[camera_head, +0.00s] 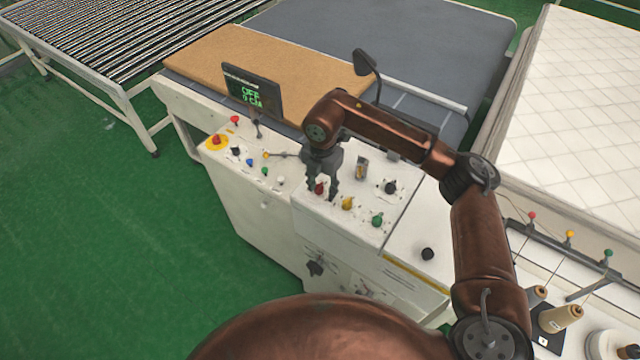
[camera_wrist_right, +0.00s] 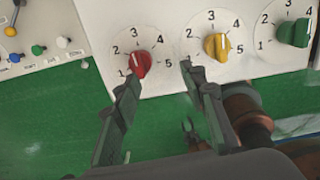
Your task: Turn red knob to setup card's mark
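The red knob (camera_head: 319,188) is on the white control panel, at the left of a row of three knobs. In the right wrist view the red knob (camera_wrist_right: 140,64) sits on a round dial (camera_wrist_right: 126,45) numbered 1 to 5; its exact pointer setting is unclear. My right gripper (camera_head: 323,194) is over the red knob, pointing down. In the wrist view its open fingers (camera_wrist_right: 160,73) are spread, with the knob near the left fingertip; no grip shows. A small upright card-like piece (camera_head: 362,168) stands on the panel, its marking unreadable.
The yellow knob (camera_head: 347,203) and green knob (camera_head: 377,220) sit close right of the red one. A black knob (camera_head: 390,187) is behind them. Buttons and small levers fill the left panel. A display (camera_head: 252,90) with green text stands behind. Green floor (camera_head: 90,250) is clear.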

